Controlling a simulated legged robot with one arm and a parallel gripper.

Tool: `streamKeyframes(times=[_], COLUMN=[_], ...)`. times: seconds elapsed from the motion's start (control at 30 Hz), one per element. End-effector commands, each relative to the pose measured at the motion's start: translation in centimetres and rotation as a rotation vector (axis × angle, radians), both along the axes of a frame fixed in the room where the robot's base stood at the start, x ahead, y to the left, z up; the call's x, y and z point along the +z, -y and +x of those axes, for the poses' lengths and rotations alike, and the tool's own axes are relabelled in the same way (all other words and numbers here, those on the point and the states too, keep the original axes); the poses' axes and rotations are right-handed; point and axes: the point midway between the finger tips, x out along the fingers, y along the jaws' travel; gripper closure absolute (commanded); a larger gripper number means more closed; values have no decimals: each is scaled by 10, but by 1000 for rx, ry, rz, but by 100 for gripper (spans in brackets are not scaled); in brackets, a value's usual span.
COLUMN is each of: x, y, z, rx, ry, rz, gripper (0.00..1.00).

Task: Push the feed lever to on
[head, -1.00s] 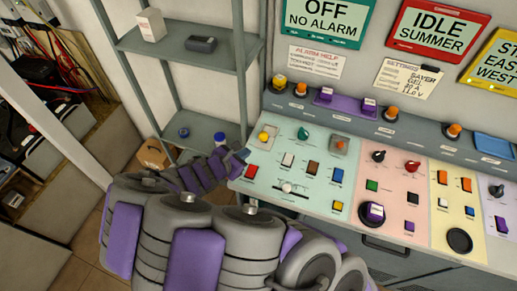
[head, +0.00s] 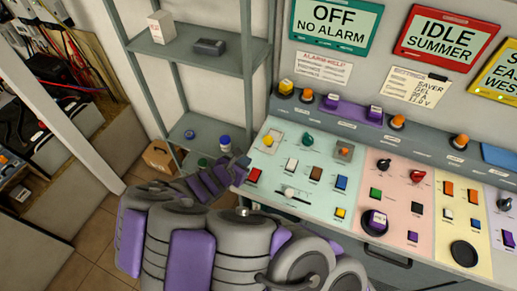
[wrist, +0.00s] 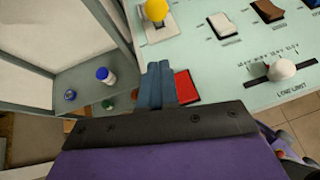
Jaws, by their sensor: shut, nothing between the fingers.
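My gripper (head: 241,162) is shut and empty at the left edge of the pale green panel (head: 285,175). In the wrist view its blue-grey fingers (wrist: 157,85) are together, just left of the red button (wrist: 187,87); contact cannot be told. A yellow-knobbed control (head: 268,141) sits on a light plate at the panel's upper left. It also shows beyond the fingers in the wrist view (wrist: 156,11). An orange-knobbed control (head: 345,151) sits on a grey plate farther right. The small labels are unreadable, so I cannot tell which control is the feed lever.
A white-knobbed slider (wrist: 281,70), white rocker (wrist: 223,25) and brown rocker (wrist: 268,10) lie to the right. A metal shelf (head: 190,55) with bottles and boxes stands left of the console. Pink and yellow panels continue right. Signs read OFF NO ALARM and IDLE SUMMER.

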Motion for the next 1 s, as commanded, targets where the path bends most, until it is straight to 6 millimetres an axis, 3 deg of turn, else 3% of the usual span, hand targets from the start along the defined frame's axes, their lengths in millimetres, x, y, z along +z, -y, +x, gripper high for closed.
streamKeyframes(times=[0.43,0.7,1.0], x=[-39,-27,-25], y=[26,43,44], z=[50,76,81], rx=[-2,-1,1], ry=[-2,0,0], rz=[-3,2,0], gripper=[100,100,100])
